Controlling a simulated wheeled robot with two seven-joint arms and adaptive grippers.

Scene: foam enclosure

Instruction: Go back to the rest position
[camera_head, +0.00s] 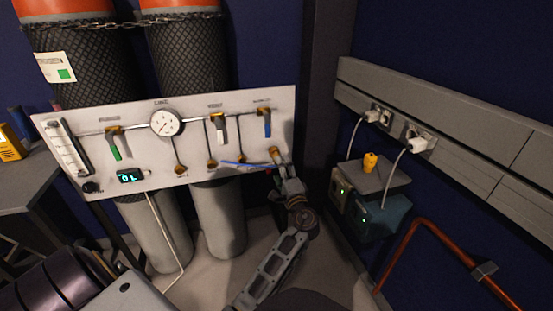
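One of my arms rises from the bottom middle, and I take it for the right one. Its gripper (280,162) is at the lower right corner of the white valve panel (140,155), close to a brass fitting. It is small and dark here, so I cannot tell whether its fingers are open or shut, or whether they touch the panel. A thin blue bar (242,164) lies across the panel just left of it. The panel carries a round gauge (167,122) and green, white and blue levers. My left gripper does not show.
Two tall cylinders (188,60) stand behind the panel, chained. On the right wall, a grey rail (465,120) has plugged-in cables above a small shelf (375,178) and a copper pipe (440,238). A grey table (25,180) stands at the left.

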